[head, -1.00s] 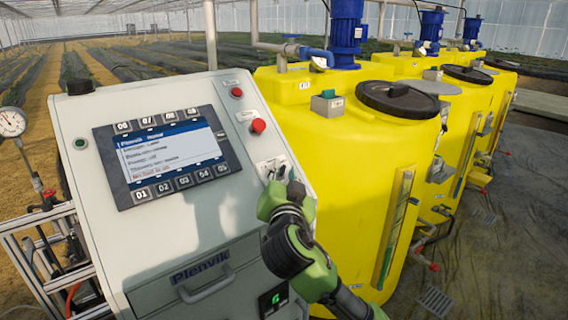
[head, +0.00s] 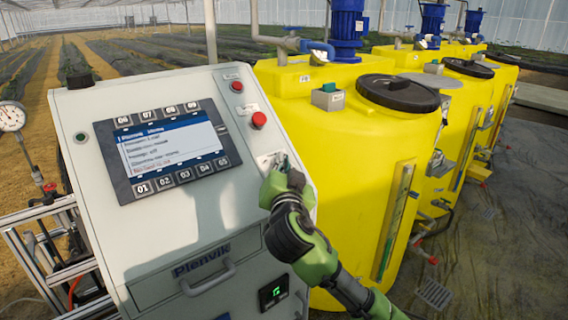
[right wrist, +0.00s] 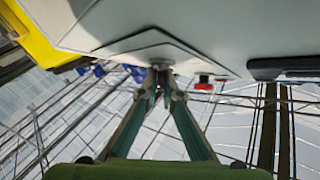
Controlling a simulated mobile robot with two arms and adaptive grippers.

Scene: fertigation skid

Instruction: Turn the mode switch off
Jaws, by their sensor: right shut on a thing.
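The mode switch (right wrist: 160,67) is a small knob on a plate on the right side of the cabinet's sloping panel. In the head view its plate (head: 266,160) shows just past my gripper, and the knob is mostly hidden. My right gripper (head: 284,163) reaches the plate from the lower right. In the right wrist view the two fingers of my right gripper (right wrist: 160,80) close together at the knob and are shut on it. The knob's pointer direction cannot be made out. My left gripper is not in view.
A red mushroom button (head: 259,120) and a smaller red button (head: 237,86) sit above the switch. A screen with keys (head: 170,150) is to the left. A drawer handle (head: 208,281) is below. Yellow tanks (head: 345,190) stand close on the right.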

